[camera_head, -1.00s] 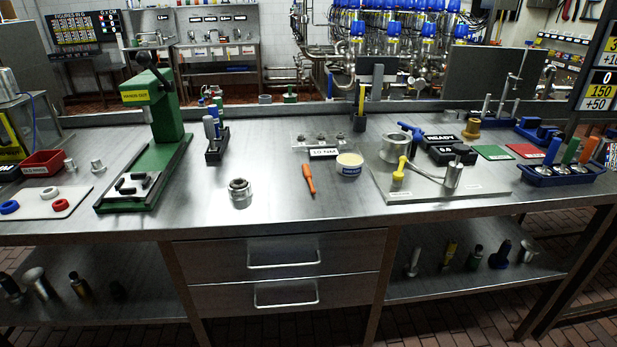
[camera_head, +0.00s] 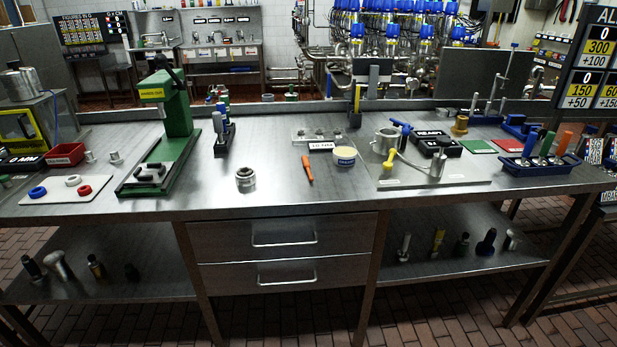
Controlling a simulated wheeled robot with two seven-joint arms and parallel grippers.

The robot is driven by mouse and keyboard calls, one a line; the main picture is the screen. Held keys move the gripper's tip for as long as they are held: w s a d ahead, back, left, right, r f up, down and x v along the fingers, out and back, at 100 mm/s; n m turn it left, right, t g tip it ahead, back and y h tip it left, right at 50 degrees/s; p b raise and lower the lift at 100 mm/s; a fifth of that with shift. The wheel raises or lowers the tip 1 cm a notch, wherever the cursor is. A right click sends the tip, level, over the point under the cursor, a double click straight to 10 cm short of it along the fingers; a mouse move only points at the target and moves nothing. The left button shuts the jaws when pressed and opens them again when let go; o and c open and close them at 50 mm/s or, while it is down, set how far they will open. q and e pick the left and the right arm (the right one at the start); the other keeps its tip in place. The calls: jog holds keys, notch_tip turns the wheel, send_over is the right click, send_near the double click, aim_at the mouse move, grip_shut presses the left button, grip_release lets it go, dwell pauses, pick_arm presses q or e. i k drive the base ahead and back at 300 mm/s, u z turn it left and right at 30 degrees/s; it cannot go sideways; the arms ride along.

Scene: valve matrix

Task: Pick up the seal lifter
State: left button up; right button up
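A slim orange-handled tool (camera_head: 307,168), which looks like the seal lifter, lies on the steel workbench (camera_head: 280,192) near its middle. Its handle is toward the back and its thin end points to the front. It lies apart from its neighbours: a cream tub (camera_head: 344,157) to its right and a metal fitting (camera_head: 245,179) to its left. Neither of my grippers is in view, so I cannot see how far they are from the tool.
A green press (camera_head: 176,130) stands on the left, near a white board with rings (camera_head: 55,194) and a red bin (camera_head: 65,154). A pale plate (camera_head: 465,170) with fittings and a blue rack (camera_head: 540,168) are on the right. Drawers (camera_head: 284,253) are below. The front middle of the bench is clear.

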aim_at(306, 163)
jog(key=z, duration=0.95)
jog(key=i, duration=0.85)
jog(key=u, duration=0.35)
